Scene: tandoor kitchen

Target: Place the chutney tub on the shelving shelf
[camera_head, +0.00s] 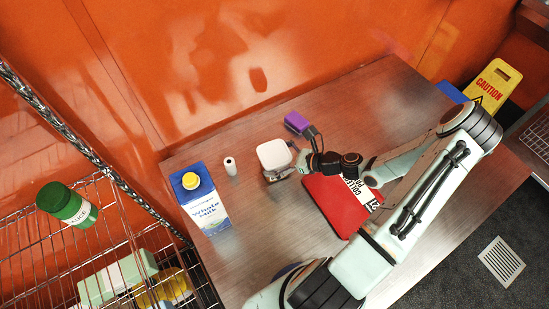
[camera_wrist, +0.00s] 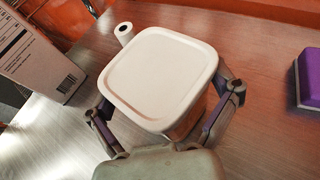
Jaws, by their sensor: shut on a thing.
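The chutney tub (camera_head: 274,154) is a squarish tub with a white lid and an orange-brown side, near the middle of the table. In the wrist view the tub (camera_wrist: 162,75) fills the centre, lid up. My gripper (camera_wrist: 165,122) has one finger on each side of the tub and is shut on it. I cannot tell whether the tub's base touches the table. The wire shelving (camera_head: 120,250) stands at the left. Its visible shelf holds a green sauce jar (camera_head: 68,204), a pale green box (camera_head: 117,278) and a yellow item (camera_head: 163,291).
A milk carton (camera_head: 201,200) stands on the table between the tub and the shelving. A small white roll (camera_head: 230,166) is left of the tub, a purple sponge-like block (camera_head: 297,123) behind it. A red packet (camera_head: 340,204) lies under my arm. The orange wall borders the table.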

